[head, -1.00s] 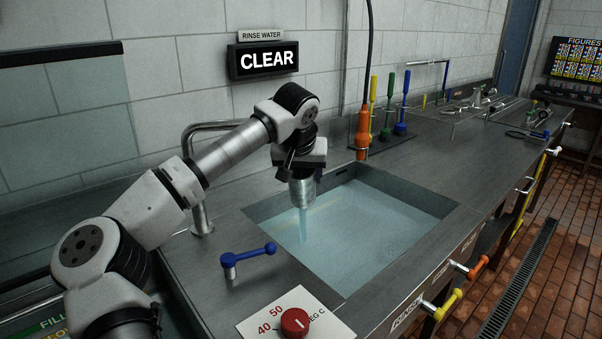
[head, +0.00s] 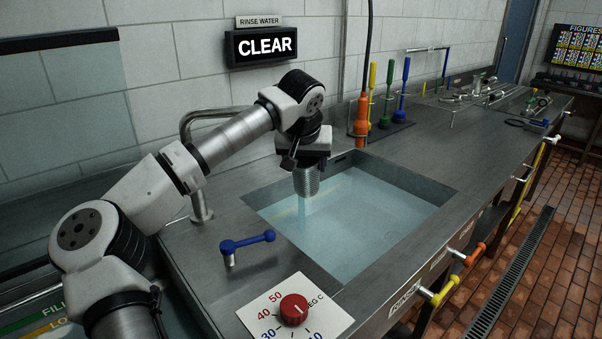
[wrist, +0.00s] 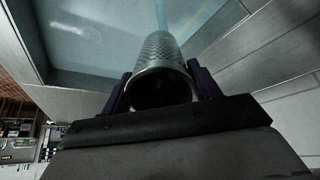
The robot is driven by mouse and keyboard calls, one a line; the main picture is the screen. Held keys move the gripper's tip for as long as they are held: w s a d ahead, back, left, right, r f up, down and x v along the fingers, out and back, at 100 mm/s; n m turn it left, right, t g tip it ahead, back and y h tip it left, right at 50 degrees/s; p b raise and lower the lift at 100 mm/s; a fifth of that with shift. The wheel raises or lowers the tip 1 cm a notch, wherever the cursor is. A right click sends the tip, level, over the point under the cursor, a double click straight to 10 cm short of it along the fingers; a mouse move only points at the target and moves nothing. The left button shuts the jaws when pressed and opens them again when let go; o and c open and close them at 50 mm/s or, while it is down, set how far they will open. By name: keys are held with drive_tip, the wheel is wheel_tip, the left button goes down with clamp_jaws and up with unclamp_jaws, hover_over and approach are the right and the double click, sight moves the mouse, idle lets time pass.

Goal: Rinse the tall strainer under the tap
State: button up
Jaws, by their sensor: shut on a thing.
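The tall strainer (head: 307,181) is a perforated metal cylinder. My gripper (head: 303,160) is shut on it and holds it over the left back part of the water-filled sink (head: 450,193). In the wrist view the strainer (wrist: 160,52) sits between the two fingers (wrist: 160,88), its near end open and dark. The tap (head: 200,190) is a curved metal pipe at the sink's left; my arm hides its outlet. A pale stream of water (head: 302,212) shows just below the strainer. A blue lever (head: 248,241) stands on the counter to the left of the sink.
A red temperature dial (head: 294,309) is at the front. A sign (head: 262,46) reads "RINSE WATER CLEAR". An orange-handled tool (head: 361,122) and several coloured brushes (head: 385,95) stand behind the sink. Yellow (head: 440,297) and orange (head: 468,256) handles stick out from the counter's front.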

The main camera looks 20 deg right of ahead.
drive_tip(key=s+a, duration=0.1)
drive_tip(key=s, duration=0.1)
drive_tip(key=s+a+b, duration=0.1)
drive_tip(key=s, duration=0.1)
drive_tip(key=s+a+b, duration=0.1)
drive_tip(key=s, duration=0.1)
drive_tip(key=shift+s+a, duration=0.15)
drive_tip(key=shift+s, duration=0.2)
drive_tip(key=shift+r, duration=0.1)
idle(1.2)
drive_tip(key=s+a+r+p, duration=0.1)
drive_tip(key=s+a+r, duration=0.1)
drive_tip(key=s+r, duration=0.2)
drive_tip(key=shift+s+p, duration=0.2)
drive_tip(key=shift+p, duration=0.1)
